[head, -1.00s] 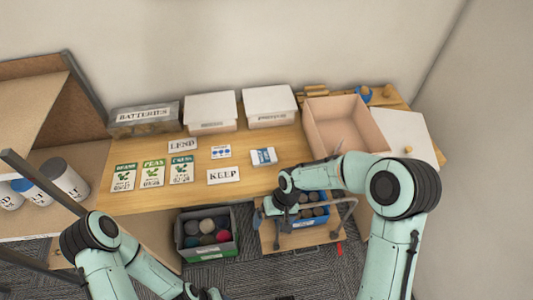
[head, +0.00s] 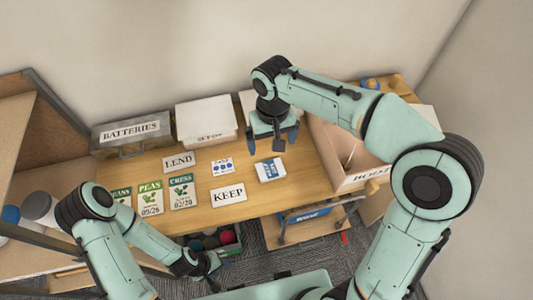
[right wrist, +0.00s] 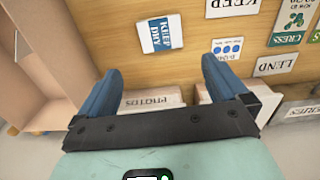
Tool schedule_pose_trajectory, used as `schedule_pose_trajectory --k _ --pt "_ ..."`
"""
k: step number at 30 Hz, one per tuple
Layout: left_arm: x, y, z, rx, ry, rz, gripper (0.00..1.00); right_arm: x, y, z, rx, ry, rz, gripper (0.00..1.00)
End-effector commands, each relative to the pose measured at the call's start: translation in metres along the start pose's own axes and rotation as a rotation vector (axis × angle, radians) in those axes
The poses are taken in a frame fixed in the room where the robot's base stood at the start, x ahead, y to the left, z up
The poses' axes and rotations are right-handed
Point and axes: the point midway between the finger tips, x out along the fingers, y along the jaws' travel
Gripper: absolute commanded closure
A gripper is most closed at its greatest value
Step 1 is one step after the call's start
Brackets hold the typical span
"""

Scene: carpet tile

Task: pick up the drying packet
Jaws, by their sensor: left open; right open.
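In the right wrist view the packet (right wrist: 160,35) reads KEEP DRY. My right gripper (head: 274,142) is open and empty, above the table just behind the packet in the head view. In the right wrist view its two blue fingers (right wrist: 162,72) are spread, with the packet beyond their tips and nothing between them. My left gripper (head: 212,268) is low at the front, off the table, near a bin of balls; it is open and partly hard to make out.
A KEEP card (head: 228,195), a LEND card (head: 179,161), a blue-dotted card (head: 223,166) and seed packets (head: 150,197) lie left of the packet. White boxes (head: 206,122) and a BATTERIES box (head: 132,130) line the back. An open pinkish box (head: 335,160) stands to the right.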

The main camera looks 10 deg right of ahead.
Motion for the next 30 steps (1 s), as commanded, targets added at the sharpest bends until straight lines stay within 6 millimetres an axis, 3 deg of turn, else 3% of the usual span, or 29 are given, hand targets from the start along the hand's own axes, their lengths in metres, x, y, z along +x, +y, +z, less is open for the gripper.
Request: schedule_pose_trajectory --k 12,19,30 --pt "0.011 -0.007 0.009 -0.005 -0.013 -0.004 0.51 0.072 0.001 0.001 0.001 -0.006 0.001 0.0" --pt "0.011 -0.007 0.009 -0.005 -0.012 -0.004 0.51 0.087 0.0 0.0 0.001 -0.005 0.001 0.0" --pt "0.011 -0.007 0.008 -0.004 -0.011 -0.004 0.51 0.133 -0.001 -0.002 0.0 -0.004 0.0 0.0"
